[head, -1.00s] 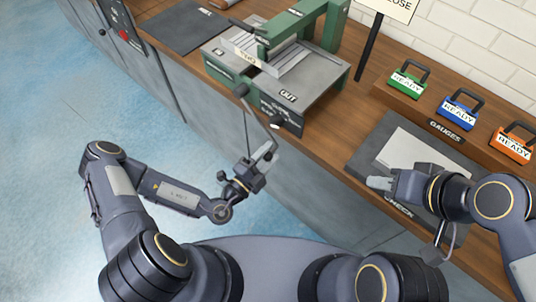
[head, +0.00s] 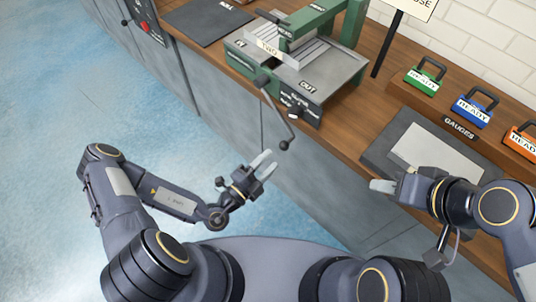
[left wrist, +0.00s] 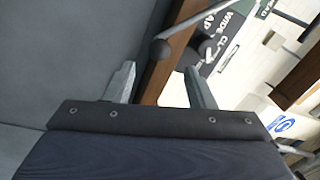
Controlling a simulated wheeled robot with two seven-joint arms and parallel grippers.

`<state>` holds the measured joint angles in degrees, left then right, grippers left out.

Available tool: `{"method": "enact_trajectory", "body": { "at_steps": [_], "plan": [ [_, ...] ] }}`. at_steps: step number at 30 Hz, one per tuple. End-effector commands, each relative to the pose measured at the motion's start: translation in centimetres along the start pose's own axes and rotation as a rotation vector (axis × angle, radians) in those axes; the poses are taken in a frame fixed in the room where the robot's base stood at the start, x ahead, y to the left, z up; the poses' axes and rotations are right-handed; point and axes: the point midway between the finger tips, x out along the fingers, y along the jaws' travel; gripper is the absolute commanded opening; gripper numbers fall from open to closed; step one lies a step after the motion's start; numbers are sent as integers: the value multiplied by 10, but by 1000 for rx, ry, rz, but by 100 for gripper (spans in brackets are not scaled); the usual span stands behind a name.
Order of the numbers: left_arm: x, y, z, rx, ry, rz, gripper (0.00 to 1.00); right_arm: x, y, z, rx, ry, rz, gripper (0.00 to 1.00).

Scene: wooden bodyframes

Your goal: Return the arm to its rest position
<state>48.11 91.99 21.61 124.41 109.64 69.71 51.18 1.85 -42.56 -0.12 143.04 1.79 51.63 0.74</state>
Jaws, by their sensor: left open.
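My left gripper (head: 264,166) is open and empty in front of the bench, over the floor side. Its two fingers also show apart in the left wrist view (left wrist: 160,85). The dark crank lever (head: 277,115) of the green machine (head: 325,68) hangs near it, its ball knob a short way from the fingertips and apart from them. In the left wrist view the ball knob (left wrist: 160,49) shows beyond the fingers.
The wooden bench (head: 350,120) runs diagonally, with grey cabinet fronts (head: 215,85) below. Green (head: 424,80), blue (head: 472,108) and orange (head: 524,138) padlock-shaped gauges marked READY stand on a wooden ledge. Blue floor (head: 60,100) at the left is clear.

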Motion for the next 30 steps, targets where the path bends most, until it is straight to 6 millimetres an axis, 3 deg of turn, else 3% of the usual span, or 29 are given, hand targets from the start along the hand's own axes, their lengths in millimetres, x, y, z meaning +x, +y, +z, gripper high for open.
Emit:
{"method": "enact_trajectory", "body": {
  "at_steps": [8, 13, 21, 30],
  "plan": [
    [0, -1, 0, 7, 3, -1, 50, 0, 0, 0, 0, 0, 0, 36],
    [0, -29, -4, 191, 115, -29, 50, -2, -1, -1, 0, 0, 0, 36],
    [-20, -113, -45, 917, 576, -161, 50, -6, -3, -3, 0, 0, 0, 36],
    [-75, -168, -86, 1736, 1113, -337, 50, -10, -5, -5, 0, 0, 0, 36]
  ]
}}
